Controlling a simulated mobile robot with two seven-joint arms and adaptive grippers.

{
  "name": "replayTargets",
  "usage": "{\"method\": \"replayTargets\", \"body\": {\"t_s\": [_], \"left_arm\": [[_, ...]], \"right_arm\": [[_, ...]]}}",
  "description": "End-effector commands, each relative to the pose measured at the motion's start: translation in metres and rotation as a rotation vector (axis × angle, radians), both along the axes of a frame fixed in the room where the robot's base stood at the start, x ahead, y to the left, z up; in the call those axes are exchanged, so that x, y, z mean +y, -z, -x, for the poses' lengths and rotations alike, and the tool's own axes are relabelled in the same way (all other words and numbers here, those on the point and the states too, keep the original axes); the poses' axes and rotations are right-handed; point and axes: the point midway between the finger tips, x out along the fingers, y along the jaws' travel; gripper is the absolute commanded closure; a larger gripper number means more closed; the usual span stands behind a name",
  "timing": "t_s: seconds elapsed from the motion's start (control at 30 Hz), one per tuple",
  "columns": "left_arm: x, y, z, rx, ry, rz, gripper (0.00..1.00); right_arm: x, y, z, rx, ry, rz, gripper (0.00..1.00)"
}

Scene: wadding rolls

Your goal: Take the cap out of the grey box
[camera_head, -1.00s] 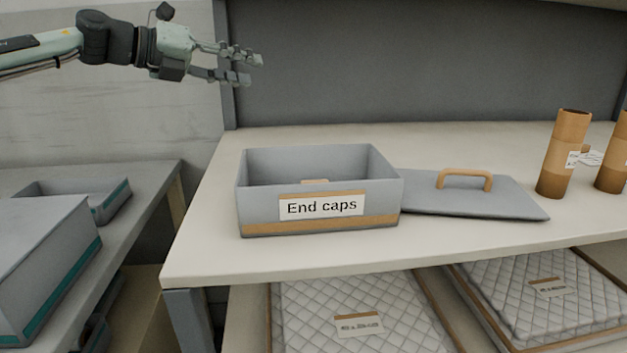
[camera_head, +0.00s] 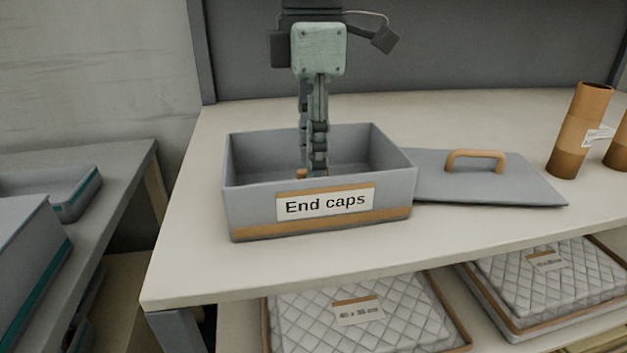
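The grey box (camera_head: 245,204) labelled "End caps" stands open on the pale table, a little left of the picture's middle. My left gripper (camera_head: 312,172) points straight down into it, its fingers seen edge-on and their tips behind the front wall. A small piece of the tan cap (camera_head: 301,173) shows at the fingertips, just above the front rim; the rest is hidden. I cannot tell whether the fingers are closed on it. My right gripper is not in view.
The box's grey lid (camera_head: 495,187) with a tan handle lies flat right of the box. A cardboard tube (camera_head: 579,130) stands farther right, another at the picture's edge. Quilted packs (camera_head: 355,312) lie on the shelf below. Grey boxes stand on the left bench.

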Motion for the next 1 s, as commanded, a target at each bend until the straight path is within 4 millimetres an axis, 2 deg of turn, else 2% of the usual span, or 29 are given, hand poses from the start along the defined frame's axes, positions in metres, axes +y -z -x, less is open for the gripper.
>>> {"method": "replayTargets", "body": {"t_s": [0.13,0.37,0.67,1.0], "left_arm": [[0.000,0.015,0.000,0.001,-0.001,0.002,0.66],[-0.001,0.017,-0.001,0.000,-0.001,0.003,0.66],[-0.001,0.017,-0.001,0.000,-0.001,0.003,1.00],[-0.001,0.016,-0.001,0.000,-0.001,0.004,1.00]], "right_arm": [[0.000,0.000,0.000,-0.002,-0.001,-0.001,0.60],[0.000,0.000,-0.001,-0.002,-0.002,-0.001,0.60],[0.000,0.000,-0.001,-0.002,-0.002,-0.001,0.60],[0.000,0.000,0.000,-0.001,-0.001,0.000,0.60]]}}
